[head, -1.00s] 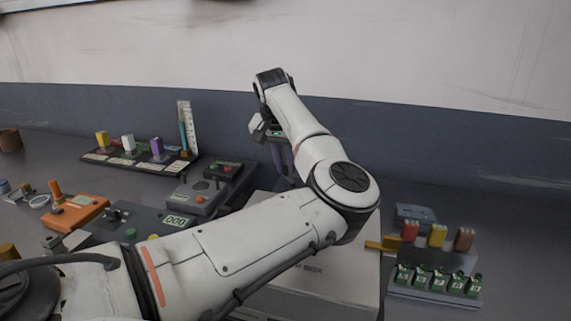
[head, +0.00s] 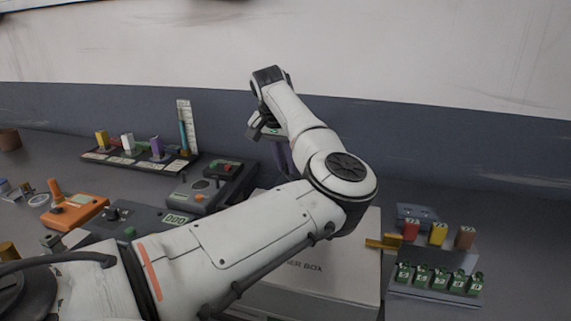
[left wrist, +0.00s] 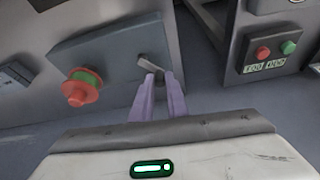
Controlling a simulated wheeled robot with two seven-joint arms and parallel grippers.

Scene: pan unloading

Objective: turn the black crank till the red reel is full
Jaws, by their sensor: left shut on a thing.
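My left gripper (left wrist: 160,85) shows in the left wrist view with its two purple fingers closed on the handle of the dark crank (left wrist: 148,62). The crank sits on the face of a blue-grey panel (left wrist: 115,60). The red reel (left wrist: 80,90) sticks out from the same panel, left of the crank, with a green band (left wrist: 88,74) behind its red front. How full it is I cannot tell. In the head view the left gripper (head: 282,155) points down behind my arm, which hides the crank and reel. My right gripper is in neither view.
A pale box (head: 315,280) stands behind and below my left forearm. A rack with green tagged pieces (head: 438,280) and coloured blocks is at the right. An orange device (head: 75,212) and dark control boxes (head: 205,190) are at the left. The wall is close behind.

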